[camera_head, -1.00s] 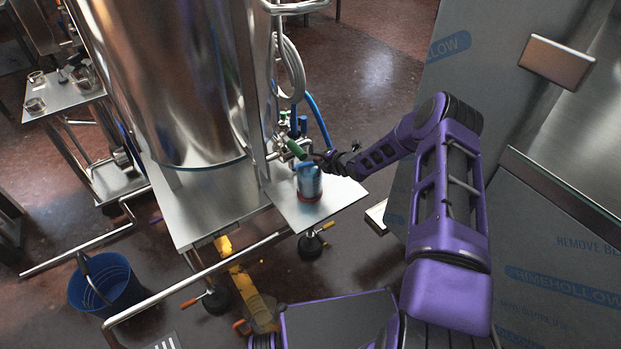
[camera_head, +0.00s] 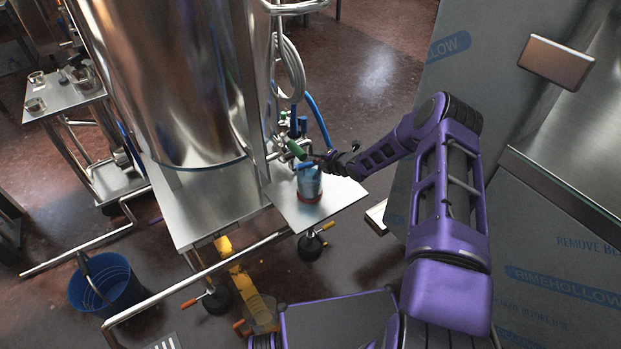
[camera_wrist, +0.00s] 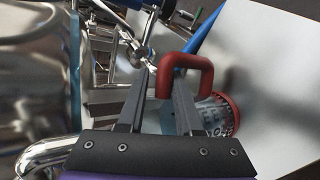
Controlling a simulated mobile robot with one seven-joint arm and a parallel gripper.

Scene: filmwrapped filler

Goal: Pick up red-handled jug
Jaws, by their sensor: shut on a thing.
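The red-handled jug (camera_wrist: 215,116) shows in the wrist view as a clear body with dark markings, a red ring and a red arched handle (camera_wrist: 197,64). My gripper (camera_wrist: 163,80) is shut on the handle, with one leg of the arch between its two dark fingers. The fingers hide part of the jug's body. In the head view the jug (camera_head: 309,187) stands on the small metal shelf (camera_head: 335,202), bluish with a reddish bottom edge. My arm reaches it from the right, and my gripper is small and hard to make out there.
A large steel tank (camera_head: 185,80) stands close left of the jug. Valves and a blue hose (camera_head: 318,120) are just behind it. A metal rail (camera_head: 200,285) runs in front. A blue bucket (camera_head: 105,290) and a yellow item (camera_head: 240,270) are low on the left.

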